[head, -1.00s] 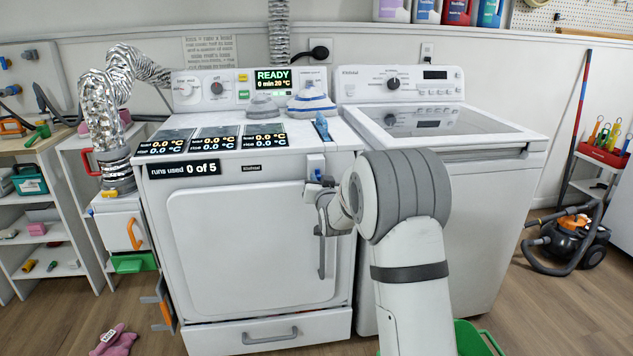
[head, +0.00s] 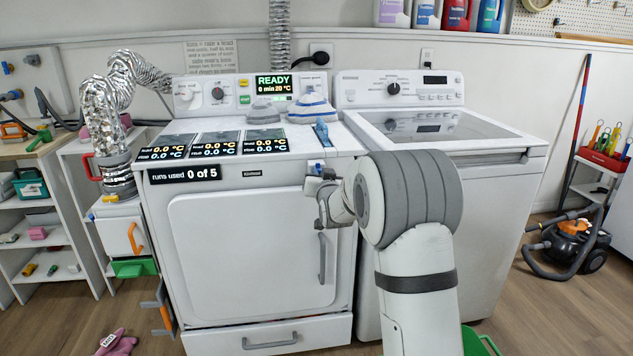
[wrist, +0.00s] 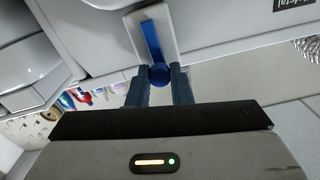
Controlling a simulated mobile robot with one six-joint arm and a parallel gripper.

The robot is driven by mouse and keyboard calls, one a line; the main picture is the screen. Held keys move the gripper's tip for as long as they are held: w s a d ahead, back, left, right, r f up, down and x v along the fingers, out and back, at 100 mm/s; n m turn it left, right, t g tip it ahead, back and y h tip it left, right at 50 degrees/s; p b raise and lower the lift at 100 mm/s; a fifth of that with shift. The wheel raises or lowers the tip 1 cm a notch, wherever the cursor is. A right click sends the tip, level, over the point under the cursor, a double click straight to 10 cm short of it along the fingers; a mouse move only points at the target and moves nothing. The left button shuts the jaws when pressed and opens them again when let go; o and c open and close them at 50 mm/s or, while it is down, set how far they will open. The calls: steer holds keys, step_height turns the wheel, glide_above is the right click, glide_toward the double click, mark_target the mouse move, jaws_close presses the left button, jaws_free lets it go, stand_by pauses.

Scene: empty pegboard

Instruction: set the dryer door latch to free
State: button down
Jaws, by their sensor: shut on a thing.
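The dryer (head: 250,240) stands at centre left with its white front door shut. The latch shows in the wrist view as a white plate (wrist: 170,22) with a blue lever (wrist: 152,42) ending in a round blue knob (wrist: 159,74). The lever runs along the plate, slightly slanted. My gripper (wrist: 159,82) has its two blue fingers on either side of the knob and is shut on it. In the head view my gripper (head: 316,188) is at the dryer's upper right front, and my wrist hides most of the latch there.
The door handle (head: 322,258) hangs just below my gripper. A washer (head: 490,200) stands close on the right. Weighing panels, two irons-like items (head: 312,108) and a blue tool (head: 322,132) lie on the dryer top. A vacuum (head: 575,245) stands far right.

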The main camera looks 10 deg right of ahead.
steer(key=shift+r, duration=0.3)
steer(key=c, duration=1.3)
jaws_free()
steer(key=shift+f, duration=0.1)
steer(key=s, duration=0.7)
steer(key=shift+s, duration=0.35)
